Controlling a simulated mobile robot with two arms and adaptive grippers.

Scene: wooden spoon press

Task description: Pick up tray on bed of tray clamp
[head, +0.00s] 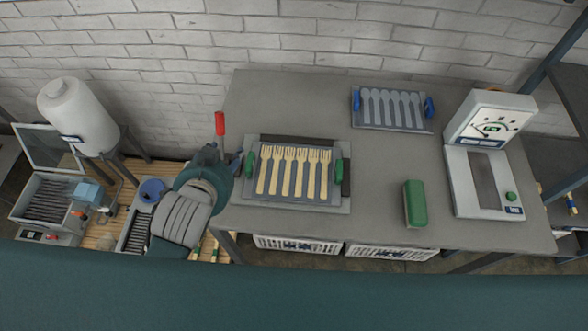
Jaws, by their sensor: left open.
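The tray (292,196) is dark grey with a green handle (338,172) at each end. It lies flat on the light grey bed (262,206) of the tray clamp and holds several pale wooden forks (287,170). A lever with a red grip (220,124) stands upright left of the bed. My left gripper (226,164) is at the bed's left edge, beside the tray's left handle. It is open, and its fingers are partly hidden by my own wrist. I cannot tell whether it touches the handle. My right gripper is out of view.
A second tray (393,124) with blue handles and spoon shapes lies at the back of the grey table (310,95). A green block (414,203) and a white gauge device (487,120) stand to the right. White crates (298,245) are below the front edge.

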